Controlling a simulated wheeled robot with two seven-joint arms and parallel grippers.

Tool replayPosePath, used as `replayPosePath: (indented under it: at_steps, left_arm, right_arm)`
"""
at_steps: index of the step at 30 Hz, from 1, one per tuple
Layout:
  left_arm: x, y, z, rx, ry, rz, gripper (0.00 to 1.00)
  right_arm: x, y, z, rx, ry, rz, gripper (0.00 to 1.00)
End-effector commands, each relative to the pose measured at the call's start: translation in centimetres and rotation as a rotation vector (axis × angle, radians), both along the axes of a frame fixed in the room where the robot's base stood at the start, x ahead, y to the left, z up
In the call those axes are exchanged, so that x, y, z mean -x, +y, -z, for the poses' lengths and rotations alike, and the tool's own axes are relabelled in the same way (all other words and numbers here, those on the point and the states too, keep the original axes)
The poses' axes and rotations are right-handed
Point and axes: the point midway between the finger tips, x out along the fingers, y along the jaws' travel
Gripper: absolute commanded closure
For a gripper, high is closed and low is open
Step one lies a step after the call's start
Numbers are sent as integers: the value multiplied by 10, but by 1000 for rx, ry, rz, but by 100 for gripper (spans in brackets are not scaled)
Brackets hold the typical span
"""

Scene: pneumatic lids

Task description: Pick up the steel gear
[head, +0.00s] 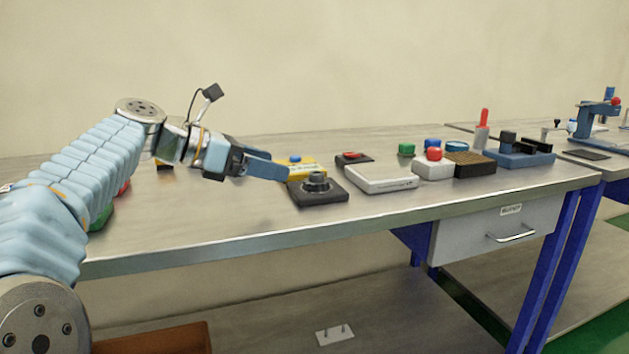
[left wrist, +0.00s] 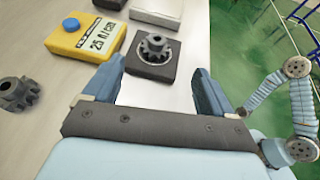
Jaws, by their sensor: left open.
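A grey metal gear (head: 317,181) sits on a dark square block (head: 318,195) near the table's front edge. In the left wrist view this gear (left wrist: 155,46) lies just beyond and between my fingertips, on its block (left wrist: 145,68). My left gripper (head: 268,168) is open and empty, left of the block. It also shows in the left wrist view (left wrist: 158,70). The far end of my right arm (left wrist: 242,112) shows small there, its fingers unclear.
A yellow box (head: 305,170) with a blue button stands behind the block. A white box (head: 380,179) stands to its right. A wooden-topped block (head: 470,163) and a blue fixture (head: 518,157) stand farther right. The table's front edge (head: 330,215) is close to the block.

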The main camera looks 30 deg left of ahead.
Motion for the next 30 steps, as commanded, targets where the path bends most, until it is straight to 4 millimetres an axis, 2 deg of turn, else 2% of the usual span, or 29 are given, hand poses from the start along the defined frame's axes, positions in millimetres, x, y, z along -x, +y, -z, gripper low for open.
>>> replayPosePath:
  at_steps: [4, 11, 19, 28, 29, 30]
  left_arm:
    - [-24, -15, 13, 2, 2, 2, 15]
    - [-42, -26, 21, 1, 2, 1, 15]
    - [-76, -42, 36, 1, 2, 1, 15]
    - [-83, -46, 39, 0, 0, -1, 15]
    - [-83, -46, 39, 0, 0, -1, 16]
    - [-83, -46, 39, 0, 0, -1, 22]
  right_arm:
    - [0, -1, 3, 1, 0, 1, 57]
    - [-1, -1, 3, 1, -1, 2, 57]
    - [-1, -1, 3, 1, -1, 2, 57]
    - [-1, -1, 3, 1, -1, 2, 57]
    - [-1, -1, 3, 1, -1, 2, 57]
    - [-1, -1, 3, 1, -1, 2, 57]
